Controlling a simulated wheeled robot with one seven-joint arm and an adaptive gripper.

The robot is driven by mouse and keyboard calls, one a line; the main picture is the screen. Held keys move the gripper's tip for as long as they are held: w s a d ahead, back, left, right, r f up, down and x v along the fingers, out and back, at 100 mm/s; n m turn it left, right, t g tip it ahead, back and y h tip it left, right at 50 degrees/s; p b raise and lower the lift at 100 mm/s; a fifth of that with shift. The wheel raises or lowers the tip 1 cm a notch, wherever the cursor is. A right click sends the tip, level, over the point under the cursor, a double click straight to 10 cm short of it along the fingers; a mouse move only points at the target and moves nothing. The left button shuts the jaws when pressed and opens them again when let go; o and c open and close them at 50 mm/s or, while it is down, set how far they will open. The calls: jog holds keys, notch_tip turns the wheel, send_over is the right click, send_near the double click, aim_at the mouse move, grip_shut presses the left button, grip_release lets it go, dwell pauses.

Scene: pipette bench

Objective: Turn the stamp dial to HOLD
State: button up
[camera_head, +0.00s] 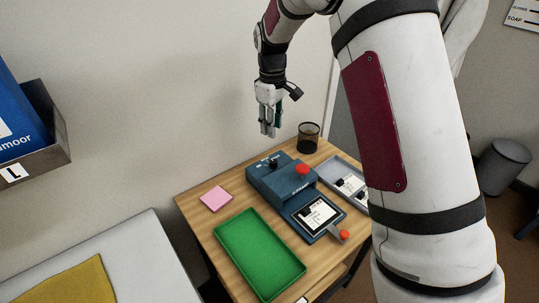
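The blue stamp machine (262,184) stands on the wooden table. A small black knob (273,163), which looks like the stamp dial, sits on its upper rear face with pale marks beside it. The marks are too small to read, so I cannot tell the dial's setting. A red button (302,170) is on the machine's right side. My gripper (268,133) points down in the air above the rear of the table, apart from the dial. Its fingers look close together and seem to hold nothing, but their opening is unclear.
A green tray (283,282) and a pink pad (216,198) lie on the table (196,207). A black mesh cup (308,138) stands at the back. A grey tray (336,166) with labelled items is at right, partly behind my arm. An orange-red knob (345,234) is in front.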

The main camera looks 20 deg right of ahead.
aim_at(273, 161)
jog(key=f, duration=0.4)
jog(key=f+p, duration=0.1)
jog(key=f, duration=0.9)
jog(key=shift+w+d+f, duration=0.1)
jog(key=shift+w+d, duration=0.15)
jog(key=shift+w, duration=0.05)
grip_shut()
